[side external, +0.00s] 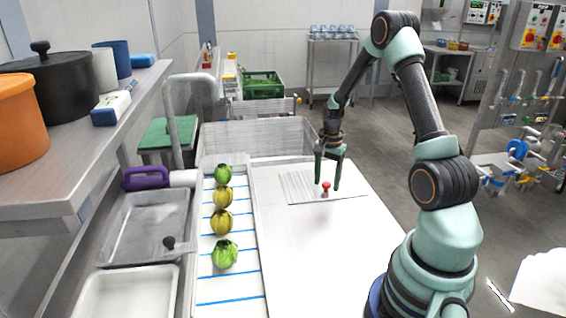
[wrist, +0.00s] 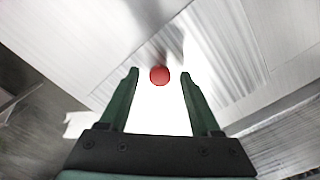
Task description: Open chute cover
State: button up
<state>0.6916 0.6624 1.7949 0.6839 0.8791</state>
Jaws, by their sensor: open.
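The chute cover (side external: 297,188) looks like a flat grey ribbed plate on the white work surface, with a small red knob (side external: 325,186) near its right side. In the wrist view the red knob (wrist: 160,75) shows between the tips of my gripper, roughly centred. My gripper (side external: 328,184) points down over the knob, one finger on each side of it. The dark green fingers are open in the wrist view (wrist: 160,82), with space on both sides of the knob. I cannot tell whether either finger touches it.
A white lane (side external: 231,285) with blue lines holds several green and yellowish heads (side external: 222,222) left of the plate. A sink basin (side external: 258,138) with a tall tap (side external: 172,105) lies behind. Metal trays (side external: 148,228) stand at left. The white surface (side external: 315,245) in front is clear.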

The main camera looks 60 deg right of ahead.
grip_shut()
dwell(1.3)
